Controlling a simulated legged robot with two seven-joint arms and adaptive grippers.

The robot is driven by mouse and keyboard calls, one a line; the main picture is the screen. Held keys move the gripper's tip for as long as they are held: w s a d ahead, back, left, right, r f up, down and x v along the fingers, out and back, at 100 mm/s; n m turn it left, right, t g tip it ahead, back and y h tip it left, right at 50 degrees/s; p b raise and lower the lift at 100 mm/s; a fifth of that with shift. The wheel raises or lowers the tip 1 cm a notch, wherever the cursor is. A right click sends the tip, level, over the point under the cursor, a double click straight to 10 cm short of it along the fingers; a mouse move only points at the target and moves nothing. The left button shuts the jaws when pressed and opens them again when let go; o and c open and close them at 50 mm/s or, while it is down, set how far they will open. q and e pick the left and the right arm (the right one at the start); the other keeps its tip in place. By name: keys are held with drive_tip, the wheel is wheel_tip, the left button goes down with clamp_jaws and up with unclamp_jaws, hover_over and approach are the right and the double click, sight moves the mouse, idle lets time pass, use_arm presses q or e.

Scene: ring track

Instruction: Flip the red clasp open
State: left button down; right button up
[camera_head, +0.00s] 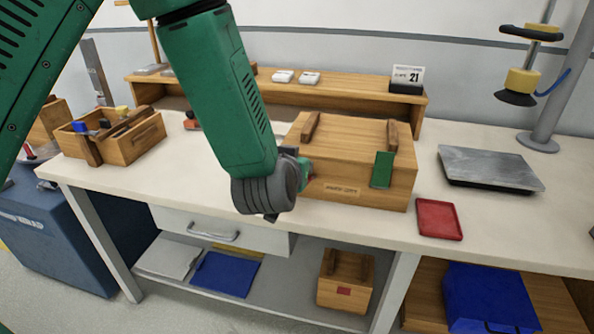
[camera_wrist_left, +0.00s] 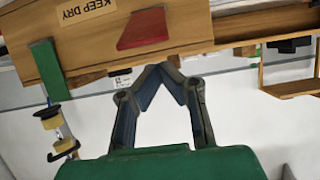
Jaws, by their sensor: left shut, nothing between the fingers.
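A wooden box (camera_head: 335,190) with a closed lid stands on the table. In the left wrist view, a red clasp (camera_wrist_left: 143,28) lies on the box front, just beyond my fingertips. In the head view my left arm hides most or all of this clasp. A green clasp (camera_head: 382,169) hangs over the lid edge on the right of the front; it also shows in the left wrist view (camera_wrist_left: 48,72). My left gripper (camera_wrist_left: 161,70) is shut and empty, its fingertips close to the red clasp. I cannot tell whether they touch it. My right gripper is out of view.
A label (camera_head: 341,189) sits between the clasps. A red tray (camera_head: 439,219) and a metal plate (camera_head: 488,168) lie right of the box. A wooden tool caddy (camera_head: 140,140) stands at the left. A raised wooden shelf (camera_head: 345,96) runs behind the box.

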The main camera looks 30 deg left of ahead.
use_arm(q)
drive_tip(key=shift+d+f, duration=0.1)
drive_tip(key=shift+s, duration=0.7)
